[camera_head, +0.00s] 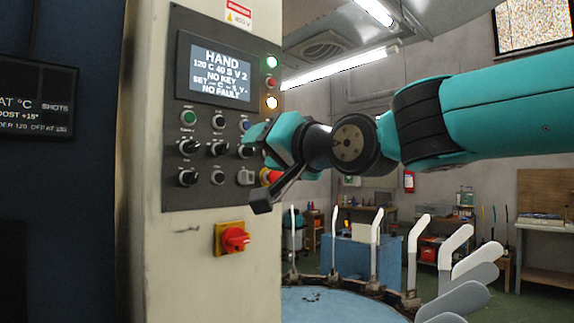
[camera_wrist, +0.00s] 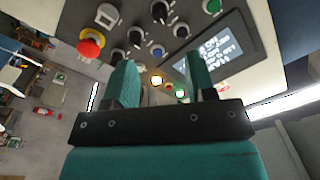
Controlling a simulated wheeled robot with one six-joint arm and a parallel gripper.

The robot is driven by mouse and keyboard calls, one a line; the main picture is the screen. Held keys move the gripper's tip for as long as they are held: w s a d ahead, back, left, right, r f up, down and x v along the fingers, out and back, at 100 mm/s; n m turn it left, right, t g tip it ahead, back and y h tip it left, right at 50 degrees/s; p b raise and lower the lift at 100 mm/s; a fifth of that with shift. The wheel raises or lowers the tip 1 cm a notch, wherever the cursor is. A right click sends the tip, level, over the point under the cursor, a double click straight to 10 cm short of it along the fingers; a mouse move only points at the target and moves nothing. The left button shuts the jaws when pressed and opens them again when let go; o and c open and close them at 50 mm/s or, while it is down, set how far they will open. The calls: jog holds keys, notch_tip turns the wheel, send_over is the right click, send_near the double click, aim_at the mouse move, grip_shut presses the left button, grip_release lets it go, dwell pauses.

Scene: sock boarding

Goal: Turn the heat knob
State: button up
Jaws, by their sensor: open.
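Several black rotary knobs sit in rows on the dark control panel (camera_head: 203,204), among them a left middle-row knob (camera_head: 188,147) and a lower-left knob (camera_head: 188,178). Their labels are too small to read, so I cannot tell which is the heat knob. My gripper (camera_head: 256,134) is at the panel's right edge, beside the right column of controls and partly covering it. In the wrist view my gripper (camera_wrist: 160,62) has its two teal fingers apart with nothing between them. Knobs (camera_wrist: 135,37) and a blue button (camera_wrist: 157,52) show beyond the fingertips.
The screen (camera_head: 220,72) reads HAND, NO KEY and NO FAULT. A red emergency button (camera_wrist: 90,42) sits near the panel's edge. A red rotary switch (camera_head: 235,240) on yellow is below the panel. A blue round table (camera_head: 340,305) with upright white boards stands to the right.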

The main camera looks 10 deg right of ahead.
jog(key=b+v, duration=0.1)
jog(key=v, duration=0.4)
jog(key=shift+s+d+f, duration=0.1)
jog(key=shift+s, duration=0.1)
jog(key=s+d+f+n+g+h, duration=0.1)
jog(key=s+f+g, duration=0.2)
jog(key=f, duration=0.4)
jog(key=s+d+f+n+g+h+p, duration=0.1)
jog(key=s+f+g, duration=0.1)
jog(key=f, duration=0.5)
jog(key=s+d+f+n+g+h, duration=0.1)
jog(key=s+f+n+g+h, duration=0.15)
jog(key=f, duration=0.45)
jog(key=s+d+f+n+g+h, duration=0.2)
jog(key=s+d+f+g, duration=0.2)
jog(key=s+f+g, duration=0.3)
jog(key=s+f, duration=0.4)
jog(key=s, duration=0.3)
jog(key=shift+s+n+g+p, duration=0.15)
jog(key=shift+n+g+p, duration=0.15)
jog(key=shift+n+g, duration=0.05)
jog(key=shift+r, duration=0.1)
